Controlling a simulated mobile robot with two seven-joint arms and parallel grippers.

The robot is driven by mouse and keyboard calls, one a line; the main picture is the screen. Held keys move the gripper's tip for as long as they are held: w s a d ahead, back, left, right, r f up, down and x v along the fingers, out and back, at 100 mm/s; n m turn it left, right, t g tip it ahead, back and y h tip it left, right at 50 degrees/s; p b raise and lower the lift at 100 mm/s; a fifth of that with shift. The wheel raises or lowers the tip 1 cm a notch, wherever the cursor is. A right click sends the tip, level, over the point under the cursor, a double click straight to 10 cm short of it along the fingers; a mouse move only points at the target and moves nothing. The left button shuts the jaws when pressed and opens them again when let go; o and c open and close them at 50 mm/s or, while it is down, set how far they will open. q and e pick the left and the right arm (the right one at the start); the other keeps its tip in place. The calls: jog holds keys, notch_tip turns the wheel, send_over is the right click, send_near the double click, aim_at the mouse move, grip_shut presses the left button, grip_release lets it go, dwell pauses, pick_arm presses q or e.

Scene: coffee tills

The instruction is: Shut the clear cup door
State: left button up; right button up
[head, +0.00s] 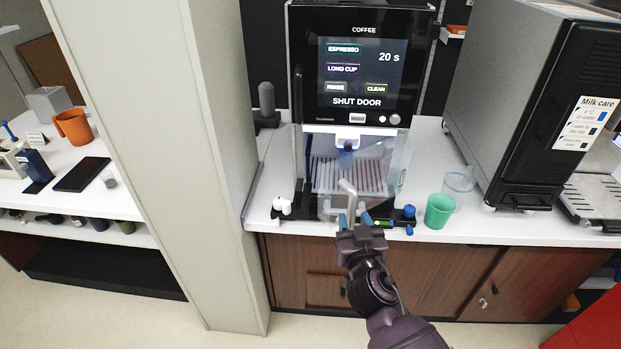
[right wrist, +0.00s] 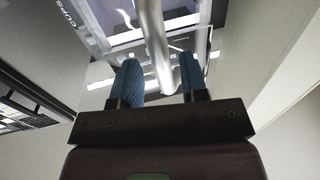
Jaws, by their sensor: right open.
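The coffee machine (head: 362,75) stands on the white counter, and its screen reads "SHUT DOOR". The clear cup door (head: 325,200) is at the front of its cup bay; its exact angle is hard to tell. A pale bar handle (head: 347,188) shows in front of the bay. In the right wrist view the silver handle (right wrist: 153,40) runs down between my blue fingertips. My right gripper (head: 354,220) is open at the handle's lower end, with a finger on each side (right wrist: 162,80). Contact cannot be told. My left gripper is out of view.
A green cup (head: 439,211) and a clear cup (head: 459,182) stand right of the bay. A dark machine (head: 530,100) is farther right. A pale pillar (head: 165,150) stands to the left. Small white and blue items lie along the machine's front base.

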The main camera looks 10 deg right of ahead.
aim_at(334, 205)
jog(key=shift+w+d, duration=0.1)
jog(key=shift+w, duration=1.15)
jog(key=shift+c, duration=0.7)
grip_shut()
jog(key=shift+w+a+b, duration=0.3)
jog(key=shift+w+a, duration=0.15)
jog(key=shift+w, duration=0.1)
jog(key=shift+w+a+b, duration=0.4)
jog(key=shift+w+a, duration=0.15)
jog(key=shift+w, duration=0.2)
jog(key=shift+w+a+b, duration=0.35)
jog(key=shift+w+a, duration=0.2)
jog(key=shift+w, duration=0.15)
jog(key=shift+w+a, duration=0.3)
jog(key=shift+w, duration=0.1)
